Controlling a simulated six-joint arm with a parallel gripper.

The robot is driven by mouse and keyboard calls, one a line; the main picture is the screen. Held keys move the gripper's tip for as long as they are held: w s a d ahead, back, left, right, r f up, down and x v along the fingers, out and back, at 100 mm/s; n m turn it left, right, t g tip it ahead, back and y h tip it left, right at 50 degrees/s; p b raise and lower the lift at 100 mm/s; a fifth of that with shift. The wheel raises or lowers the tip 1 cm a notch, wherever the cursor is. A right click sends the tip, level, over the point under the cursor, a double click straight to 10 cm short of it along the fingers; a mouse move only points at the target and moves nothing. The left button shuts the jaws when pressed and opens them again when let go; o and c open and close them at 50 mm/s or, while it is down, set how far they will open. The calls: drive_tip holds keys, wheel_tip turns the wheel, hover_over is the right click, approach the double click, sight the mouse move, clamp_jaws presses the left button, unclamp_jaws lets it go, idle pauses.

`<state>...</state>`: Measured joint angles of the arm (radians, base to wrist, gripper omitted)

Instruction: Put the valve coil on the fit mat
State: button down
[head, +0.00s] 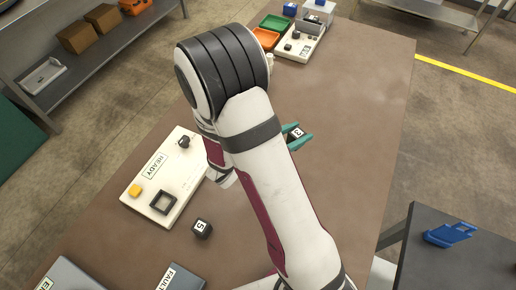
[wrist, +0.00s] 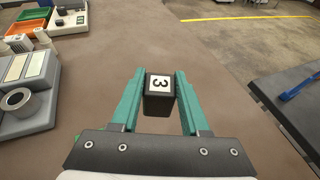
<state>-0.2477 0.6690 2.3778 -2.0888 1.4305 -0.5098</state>
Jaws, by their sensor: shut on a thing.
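My gripper (head: 296,136) has its teal fingers closed on a black block marked 3 (wrist: 159,84), held between the fingertips. The block also shows in the head view (head: 297,132). No label names it as the valve coil. A second black block marked 5 (head: 202,228) sits on the table, left of my arm. I cannot pick out the fit mat for certain.
In the wrist view, a grey unit (wrist: 36,120) with pale panels and a metal ring (wrist: 17,99) stands at the left. Green (head: 276,23) and orange (head: 265,38) trays stand at the far end. A grey FAULT box (head: 178,281) is at the near edge. The table's right side is clear.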

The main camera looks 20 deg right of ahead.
drive_tip(key=w+a+f, duration=0.1)
drive_tip(key=w+a, duration=0.1)
drive_tip(key=w+a+f, duration=0.1)
drive_tip(key=a+f, duration=0.1)
drive_tip(key=w+a+f, duration=0.2)
drive_tip(key=a, duration=0.1)
drive_tip(key=shift+w+f, duration=0.2)
drive_tip(key=shift+w, duration=0.15)
drive_tip(key=shift+w+a+f, duration=0.1)
drive_tip(key=shift+a+f, duration=0.05)
drive_tip(key=shift+f, duration=0.95)
drive_tip(key=shift+w+a+f, duration=0.1)
drive_tip(key=shift+a+f, duration=0.05)
drive_tip(key=shift+f, duration=0.95)
drive_tip(key=shift+c, duration=2)
unclamp_jaws()
drive_tip(key=shift+f, duration=0.1)
